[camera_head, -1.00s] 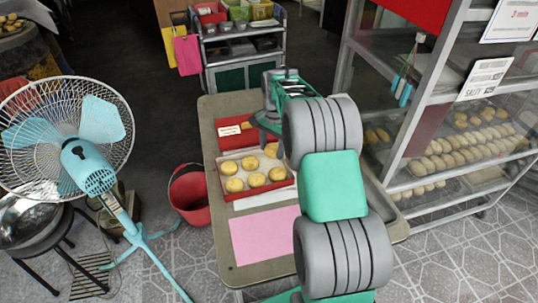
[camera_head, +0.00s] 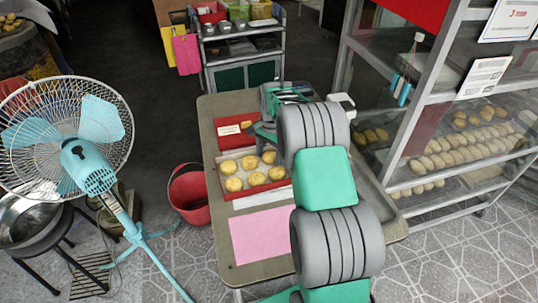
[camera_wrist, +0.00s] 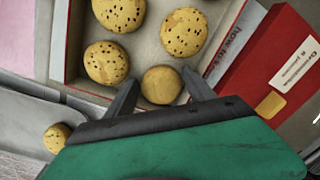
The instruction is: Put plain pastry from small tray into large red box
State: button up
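A small plain pastry (camera_wrist: 161,86) sits between the fingertips of my gripper (camera_wrist: 160,76) in the wrist view; the fingers look closed on its sides. It appears over the edge of a red-walled box (camera_wrist: 72,45) with a pale floor. Larger speckled pastries (camera_wrist: 107,63) lie in that box. In the head view the box (camera_head: 258,198) stands on the table with several pastries in two rows; my arm hides its right end and the held pastry. Another plain pastry (camera_wrist: 57,137) lies on a grey surface, likely the small tray, at lower left in the wrist view.
A red container with a white label (camera_head: 234,128) stands just beyond the box. A pink sheet (camera_head: 262,234) lies on the near table. A fan (camera_head: 82,160) and red bucket (camera_head: 188,193) stand left; a glass cabinet (camera_head: 440,150) stands right.

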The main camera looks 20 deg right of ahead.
aim_at(270, 156)
jog(key=shift+r, duration=0.1)
notch_tip(270, 156, up, 12)
jog(key=shift+s+d, duration=0.15)
jog(key=shift+s, duration=0.1)
